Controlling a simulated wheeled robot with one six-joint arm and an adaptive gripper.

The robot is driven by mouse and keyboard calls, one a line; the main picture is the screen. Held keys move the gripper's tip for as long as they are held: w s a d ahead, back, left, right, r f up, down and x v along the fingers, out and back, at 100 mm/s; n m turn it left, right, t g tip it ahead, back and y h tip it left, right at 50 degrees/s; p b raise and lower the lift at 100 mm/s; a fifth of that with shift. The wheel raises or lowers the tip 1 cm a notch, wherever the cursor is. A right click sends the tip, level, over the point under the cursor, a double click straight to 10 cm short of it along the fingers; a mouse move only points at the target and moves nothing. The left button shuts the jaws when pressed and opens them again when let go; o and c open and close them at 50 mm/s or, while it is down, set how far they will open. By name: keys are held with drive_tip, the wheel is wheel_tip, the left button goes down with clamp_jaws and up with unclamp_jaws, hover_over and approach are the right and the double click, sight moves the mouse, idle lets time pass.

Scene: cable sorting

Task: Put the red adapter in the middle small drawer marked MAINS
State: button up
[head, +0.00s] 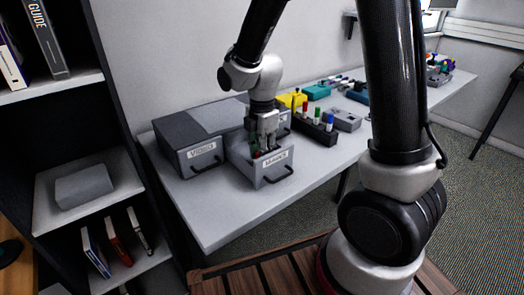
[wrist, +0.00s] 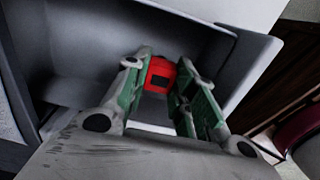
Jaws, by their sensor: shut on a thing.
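The red adapter (wrist: 160,75) is between the green-padded fingers of my gripper (wrist: 165,66) in the wrist view. My gripper (head: 264,149) is shut on it and points down into the open drawer marked MAINS (head: 275,168). In the head view only a small bit of red shows between the fingertips. The drawer is pulled out towards the front, with its dark handle on the front face. Its grey walls (wrist: 205,40) surround the fingers in the wrist view. Whether the adapter touches the drawer floor I cannot tell.
The drawer marked VIDEO (head: 201,153) is shut, left of the open one. A dark rack with coloured markers (head: 318,130) and a yellow box (head: 292,100) stand to the right. The front of the white table (head: 215,215) is clear. A dark shelf (head: 75,195) stands at left.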

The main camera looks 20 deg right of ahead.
drive_tip(key=o, duration=1)
wheel_tip(320, 180, up, 11)
drive_tip(key=shift+s+d+r+m+t, duration=0.7)
drive_tip(key=shift+s+d+r+m, duration=0.75)
drive_tip(key=shift+s+d+m, duration=1.4)
drive_tip(key=shift+s+d+r+m+t, duration=0.7)
drive_tip(key=shift+s+d+r+m, duration=1.05)
drive_tip(key=shift+s+m, duration=1.95)
drive_tip(key=shift+s+d+r+m+t, duration=0.7)
drive_tip(key=shift+s+d+r+m, duration=0.5)
drive_tip(key=shift+s+d+m, duration=2.2)
drive_tip(key=shift+w+a+m, duration=0.75)
drive_tip(key=shift+w+m, duration=0.1)
drive_tip(key=shift+w, duration=0.25)
